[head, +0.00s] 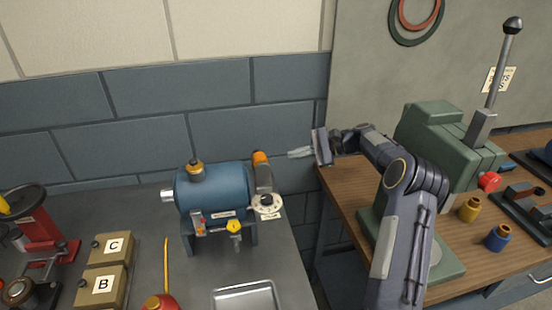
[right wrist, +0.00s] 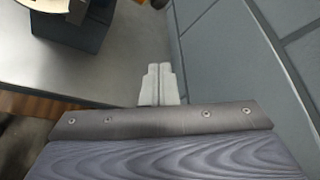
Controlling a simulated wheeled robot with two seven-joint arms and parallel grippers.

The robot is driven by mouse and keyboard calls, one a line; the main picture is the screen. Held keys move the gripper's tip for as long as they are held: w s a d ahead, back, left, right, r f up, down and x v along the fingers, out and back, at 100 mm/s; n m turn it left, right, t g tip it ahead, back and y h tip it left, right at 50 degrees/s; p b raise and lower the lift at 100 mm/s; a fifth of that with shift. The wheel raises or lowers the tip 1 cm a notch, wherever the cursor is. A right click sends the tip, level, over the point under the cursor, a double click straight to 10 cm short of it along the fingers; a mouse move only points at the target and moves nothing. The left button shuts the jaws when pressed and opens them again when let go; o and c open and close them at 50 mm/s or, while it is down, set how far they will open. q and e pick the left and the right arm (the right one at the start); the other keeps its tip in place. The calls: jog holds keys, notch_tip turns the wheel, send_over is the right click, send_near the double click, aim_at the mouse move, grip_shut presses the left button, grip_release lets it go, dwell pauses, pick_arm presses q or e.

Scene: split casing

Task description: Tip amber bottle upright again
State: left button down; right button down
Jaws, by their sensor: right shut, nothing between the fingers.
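A small amber bottle (head: 469,210) is on the wooden bench at the right of the head view, beside the green press. Its neck points up and it looks upright, though it is small in the picture. My right gripper (head: 292,153) is shut and empty, in the air in front of the grey-blue wall, between the two benches and well left of the bottle. Its closed fingertips (right wrist: 159,70) show in the right wrist view, where the bottle is not visible. My left gripper is not in view.
A blue bottle (head: 498,238) stands near the amber one. The green lever press (head: 433,128) stands between my right gripper and the bottles. A blue motor casing (head: 214,188) and a metal tray (head: 246,296) are on the grey bench (head: 135,215). A gap separates the benches.

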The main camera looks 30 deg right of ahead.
aim_at(267, 158)
jog(key=a+p, duration=0.1)
jog(key=a, duration=0.2)
jog(key=w+a+p, duration=0.1)
jog(key=a, duration=0.2)
jog(key=w+a+p, duration=0.1)
jog(key=a+p, duration=0.1)
jog(key=a, duration=0.1)
jog(key=shift+w+f, duration=0.1)
jog(key=shift+w, duration=0.1)
jog(key=s+a+r+n+t+y+b, duration=0.1)
jog(key=s+n+b, duration=0.4)
jog(key=b, duration=1.7)
jog(key=s+a+r+n+t+y+b, duration=0.2)
jog(key=s+r+n+y+b, duration=0.3)
jog(key=n+b, duration=0.8)
jog(key=shift+s+r+t+b, duration=0.55)
jog(key=shift+s+b, duration=0.25)
jog(key=shift+b, duration=3.65)
jog(key=shift+d+f, duration=0.1)
